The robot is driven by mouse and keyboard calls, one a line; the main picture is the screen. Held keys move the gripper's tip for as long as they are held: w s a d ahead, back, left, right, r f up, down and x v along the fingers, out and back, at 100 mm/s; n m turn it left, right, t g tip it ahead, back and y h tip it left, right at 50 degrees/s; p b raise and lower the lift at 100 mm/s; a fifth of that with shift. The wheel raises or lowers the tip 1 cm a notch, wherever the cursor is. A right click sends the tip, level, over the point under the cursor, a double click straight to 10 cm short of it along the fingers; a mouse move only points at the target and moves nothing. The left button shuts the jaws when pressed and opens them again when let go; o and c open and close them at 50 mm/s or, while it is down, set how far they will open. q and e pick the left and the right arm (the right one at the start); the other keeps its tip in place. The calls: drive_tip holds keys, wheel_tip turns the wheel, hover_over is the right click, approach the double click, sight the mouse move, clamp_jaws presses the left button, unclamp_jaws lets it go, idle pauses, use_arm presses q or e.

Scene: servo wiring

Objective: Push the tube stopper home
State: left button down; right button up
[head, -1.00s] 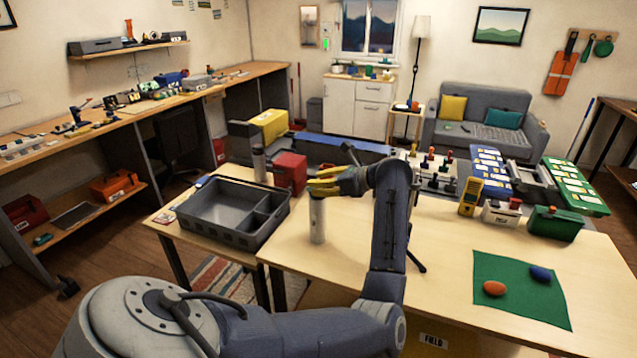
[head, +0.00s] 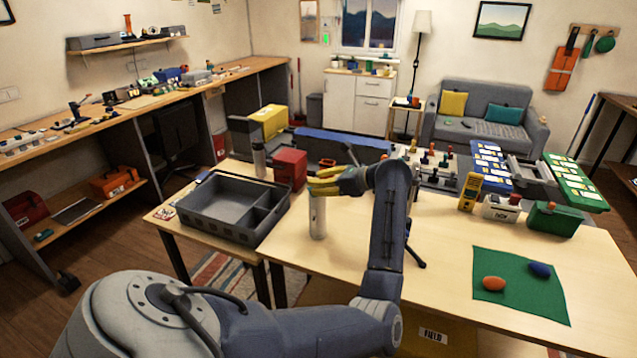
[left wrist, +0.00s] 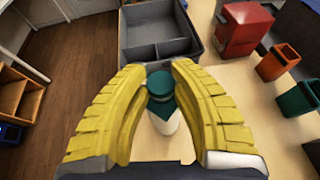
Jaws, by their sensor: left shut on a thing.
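A pale upright tube (head: 317,219) stands on the wooden table, just right of the grey tray. My left gripper (head: 324,184), with yellow ribbed fingers, is at the tube's top. In the left wrist view, a round teal stopper (left wrist: 160,82) sits between the fingertips, above the whitish tube (left wrist: 166,122). The left gripper (left wrist: 159,68) is shut on the stopper. How deep the stopper sits in the tube cannot be told. My right gripper is not in view.
The grey divided tray (head: 205,222) is left of the tube, with a red box (head: 290,170) behind it. A green mat (head: 510,302) with orange and blue lumps lies at the right. Several containers line the table's back right. The table's middle is clear.

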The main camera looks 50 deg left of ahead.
use_arm(q)
drive_tip(key=c, duration=1.1)
unclamp_jaws()
